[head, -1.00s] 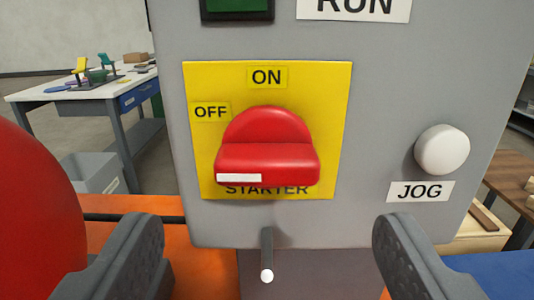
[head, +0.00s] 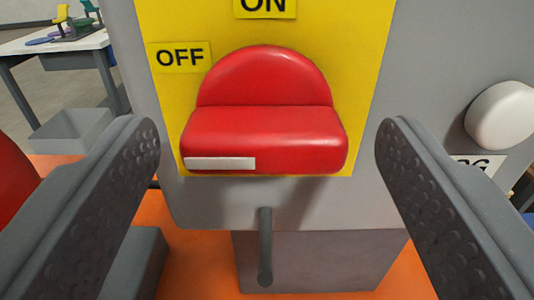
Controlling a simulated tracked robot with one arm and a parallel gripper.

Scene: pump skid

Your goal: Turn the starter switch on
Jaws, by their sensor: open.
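The red starter switch (head: 264,120) fills the middle of the head view on its yellow plate (head: 365,70). Its grip bar lies level, and a white mark on it sits at the left end, on the side of the OFF label (head: 180,57). The ON label (head: 264,6) is above the knob, cut by the top edge. My gripper (head: 268,145) is open, one finger to the left of the knob and one to the right. Clear gaps show on both sides, and the fingers do not appear to touch the knob.
The white JOG button (head: 501,116) is at the right on the grey panel, close to my right finger. A grey rod (head: 265,245) sticks out below the switch. A red round thing (head: 12,183) is at the left edge. A worktable (head: 62,45) stands behind at left.

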